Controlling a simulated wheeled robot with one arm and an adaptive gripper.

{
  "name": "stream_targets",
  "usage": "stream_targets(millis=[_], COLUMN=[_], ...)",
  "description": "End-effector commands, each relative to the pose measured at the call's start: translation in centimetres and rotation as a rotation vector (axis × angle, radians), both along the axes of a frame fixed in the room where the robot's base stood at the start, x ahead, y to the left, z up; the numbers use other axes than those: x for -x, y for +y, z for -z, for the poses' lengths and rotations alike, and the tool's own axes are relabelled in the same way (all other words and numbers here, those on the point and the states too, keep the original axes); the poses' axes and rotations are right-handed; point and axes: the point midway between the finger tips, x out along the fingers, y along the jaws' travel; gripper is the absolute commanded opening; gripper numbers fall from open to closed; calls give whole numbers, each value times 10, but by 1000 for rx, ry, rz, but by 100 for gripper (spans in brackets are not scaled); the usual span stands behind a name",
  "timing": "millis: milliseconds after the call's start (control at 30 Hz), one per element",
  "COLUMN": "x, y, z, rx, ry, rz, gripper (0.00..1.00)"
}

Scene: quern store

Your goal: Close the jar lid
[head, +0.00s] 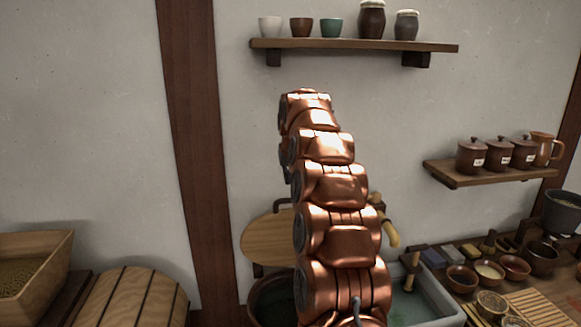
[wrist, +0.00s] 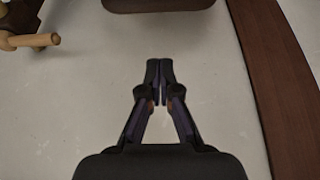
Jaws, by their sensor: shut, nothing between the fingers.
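Several jars are in the head view, and I cannot tell which one the task means. Three brown lidded jars (head: 471,157) with pale labels stand on the right wall shelf, and their lids appear seated. A tall dark jar (head: 371,20) and a smaller grey jar (head: 406,26) with pale tops stand on the upper shelf. My gripper (wrist: 160,70) is shut and empty in the wrist view, in front of the bare wall, with no jar or lid near it. In the head view my raised copper arm hides the gripper.
The upper shelf (head: 340,45) also holds several cups. The right shelf (head: 455,180) also holds a copper-brown jug (head: 543,148). Below are a basin (head: 425,300) and a counter crowded with small bowls (head: 462,277). A dark wooden post (head: 190,150) stands left of my arm.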

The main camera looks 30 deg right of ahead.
Motion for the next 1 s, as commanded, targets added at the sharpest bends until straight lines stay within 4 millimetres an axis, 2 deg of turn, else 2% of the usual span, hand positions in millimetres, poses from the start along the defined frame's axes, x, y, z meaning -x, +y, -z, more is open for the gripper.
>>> stream_targets(millis=[200,700,1000], x=[-15,13,21], y=[-6,4,9], z=[31,32,35], rx=[-2,0,0], ry=[4,0,0], rz=[0,1,1], gripper=[0,0,0])
